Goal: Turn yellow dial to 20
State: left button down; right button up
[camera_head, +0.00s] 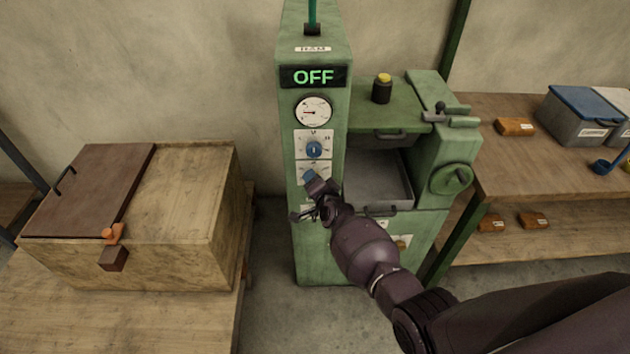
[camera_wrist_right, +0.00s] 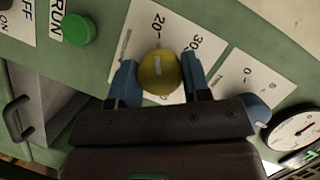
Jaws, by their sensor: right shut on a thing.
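The yellow dial (camera_wrist_right: 158,72) is in the right wrist view, on a white scale card (camera_wrist_right: 135,47) marked 20 and 30. A short white mark shows on its face and seems to point roughly toward 20; I cannot read the exact setting. My right gripper (camera_wrist_right: 160,76) has its blue fingers on both sides of the dial and is shut on it. In the head view my right gripper (camera_head: 309,176) is at the front of the green machine (camera_head: 312,250) and hides the dial. My left gripper is not in view.
A blue dial (camera_head: 314,149) sits just above my gripper, below a round gauge (camera_head: 313,111) and a display (camera_head: 313,77) reading OFF. A green button (camera_wrist_right: 78,29) labelled RUN is near the dial. A wooden box (camera_head: 190,210) stands left, a shelf table (camera_head: 560,170) right.

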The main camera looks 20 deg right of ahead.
jog(key=shift+f, duration=0.1)
jog(key=o, duration=0.9)
jog(key=shift+s, duration=0.1)
jog(key=p+v, duration=0.1)
jog(key=v, duration=0.9)
jog(key=shift+s+r, duration=0.2)
jog(key=shift+s, duration=0.1)
jog(key=shift+f, duration=0.1)
